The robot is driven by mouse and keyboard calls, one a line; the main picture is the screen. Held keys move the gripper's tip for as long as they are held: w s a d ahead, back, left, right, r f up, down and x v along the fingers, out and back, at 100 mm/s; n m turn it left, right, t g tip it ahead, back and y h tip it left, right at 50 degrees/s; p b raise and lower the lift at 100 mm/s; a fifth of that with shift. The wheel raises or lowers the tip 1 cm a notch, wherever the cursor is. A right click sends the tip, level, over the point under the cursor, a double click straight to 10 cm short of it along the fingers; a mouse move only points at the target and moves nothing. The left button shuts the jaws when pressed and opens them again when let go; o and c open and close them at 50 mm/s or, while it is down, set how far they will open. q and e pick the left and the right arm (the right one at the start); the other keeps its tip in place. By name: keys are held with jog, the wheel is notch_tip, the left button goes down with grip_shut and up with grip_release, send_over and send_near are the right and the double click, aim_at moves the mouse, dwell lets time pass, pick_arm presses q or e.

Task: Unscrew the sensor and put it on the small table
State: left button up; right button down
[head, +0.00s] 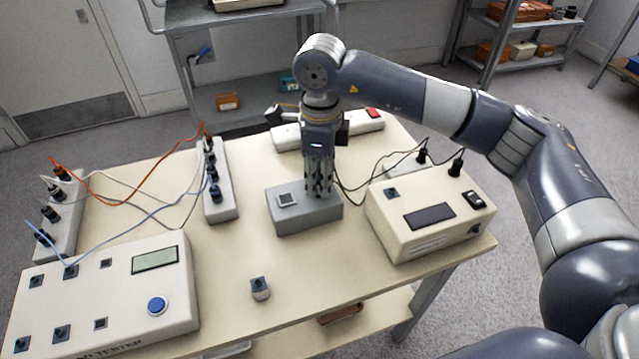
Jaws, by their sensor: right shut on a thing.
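My right gripper (319,190) points straight down at the right part of a grey box (308,220) on the beige table (225,275). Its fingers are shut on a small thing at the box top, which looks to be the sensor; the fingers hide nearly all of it. A square socket-like plate shows on the box's top, left of the fingers. My left gripper is not in view.
A beige tester (175,270) with a blue button stands left. A beige box (430,215) with a dark display stands right of the grey box. Power strips (222,195) and loose cables lie behind. A grey metal cart (240,20) stands at the back.

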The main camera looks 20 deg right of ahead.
jog(key=shift+s+f, duration=0.2)
jog(key=shift+f, duration=0.1)
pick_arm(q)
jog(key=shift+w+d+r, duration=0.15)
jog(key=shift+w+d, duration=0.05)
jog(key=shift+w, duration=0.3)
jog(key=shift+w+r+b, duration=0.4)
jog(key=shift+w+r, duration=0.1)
pick_arm(e)
jog(key=shift+n, duration=1)
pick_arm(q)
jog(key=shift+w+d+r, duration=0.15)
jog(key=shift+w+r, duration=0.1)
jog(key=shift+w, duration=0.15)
pick_arm(e)
jog(key=shift+n, duration=0.3)
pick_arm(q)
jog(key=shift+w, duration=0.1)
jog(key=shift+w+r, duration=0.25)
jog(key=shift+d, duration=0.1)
pick_arm(e)
jog(key=shift+n, duration=0.3)
pick_arm(q)
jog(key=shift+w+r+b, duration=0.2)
jog(key=shift+b, duration=0.1)
